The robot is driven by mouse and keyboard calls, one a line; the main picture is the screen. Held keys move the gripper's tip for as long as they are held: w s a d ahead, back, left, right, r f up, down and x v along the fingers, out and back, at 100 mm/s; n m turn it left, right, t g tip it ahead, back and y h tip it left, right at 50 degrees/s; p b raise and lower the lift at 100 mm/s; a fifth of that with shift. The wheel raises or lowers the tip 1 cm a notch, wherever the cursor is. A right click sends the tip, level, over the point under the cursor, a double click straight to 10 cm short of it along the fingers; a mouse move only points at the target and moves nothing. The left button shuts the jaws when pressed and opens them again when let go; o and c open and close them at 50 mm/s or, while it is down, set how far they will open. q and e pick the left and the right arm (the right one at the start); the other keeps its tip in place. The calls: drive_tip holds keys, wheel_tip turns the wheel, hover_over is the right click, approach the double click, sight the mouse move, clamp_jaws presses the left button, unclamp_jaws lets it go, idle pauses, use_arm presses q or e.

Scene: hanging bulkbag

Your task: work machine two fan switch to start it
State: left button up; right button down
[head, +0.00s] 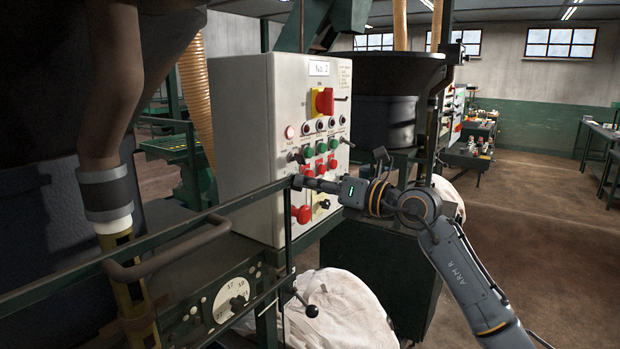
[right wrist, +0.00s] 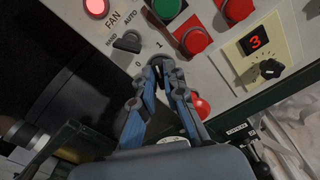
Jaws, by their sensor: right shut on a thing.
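The machine's white control cabinet, marked No. 2 (head: 240,150), stands in the middle of the head view. In the right wrist view its panel (right wrist: 75,60) carries a FAN label, a lit pink lamp (right wrist: 96,7) and a black HAND/AUTO selector (right wrist: 128,42). Below that selector are the marks 0 and 1. My right gripper (head: 297,182) is at the panel's lower left, its fingertips (right wrist: 158,66) shut on the fan switch between those marks. The fingers hide most of the switch, so I cannot tell its position. My left gripper is not in view.
Green buttons (head: 308,152) and red buttons (head: 309,172) sit close to the right gripper. A red knob (head: 303,214) is just below it. A green rail (head: 190,224) crosses in front of the cabinet. A white sack (head: 340,305) lies below; open floor is at right.

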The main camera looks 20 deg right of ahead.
drive_tip(key=shift+r+m, duration=0.1)
drive_tip(key=shift+m, duration=0.5)
drive_tip(key=c, duration=1.4)
unclamp_jaws()
drive_tip(key=v, duration=1.2)
drive_tip(key=shift+w+d, duration=0.1)
